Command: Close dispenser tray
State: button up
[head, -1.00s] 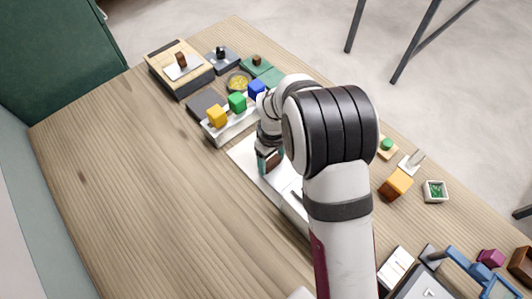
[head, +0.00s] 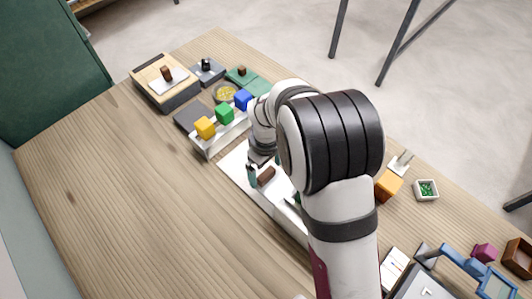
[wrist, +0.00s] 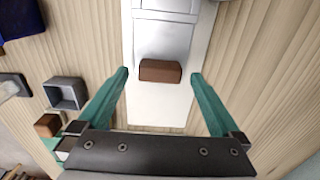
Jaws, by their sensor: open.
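The dispenser (head: 236,163) is a long white unit on the table, partly hidden behind my arm in the head view. A brown block handle (wrist: 160,71) sits on its white surface. The handle also shows in the head view (head: 265,177), just beside my fingers. In the wrist view a paler grey tray section (wrist: 163,38) lies just beyond the handle. My gripper (wrist: 161,76) is open, with one teal finger on each side of the handle and a visible gap on both sides. I cannot tell how far the tray stands out.
A white rack with yellow (head: 205,127), green and blue cubes stands left of my gripper. A wooden-topped box (head: 165,82) is behind it. An orange block (head: 388,186) and a small bowl (head: 426,190) lie to the right. The table's left part is bare.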

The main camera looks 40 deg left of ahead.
notch_tip(320, 180, up, 14)
jog(key=shift+f, duration=0.15)
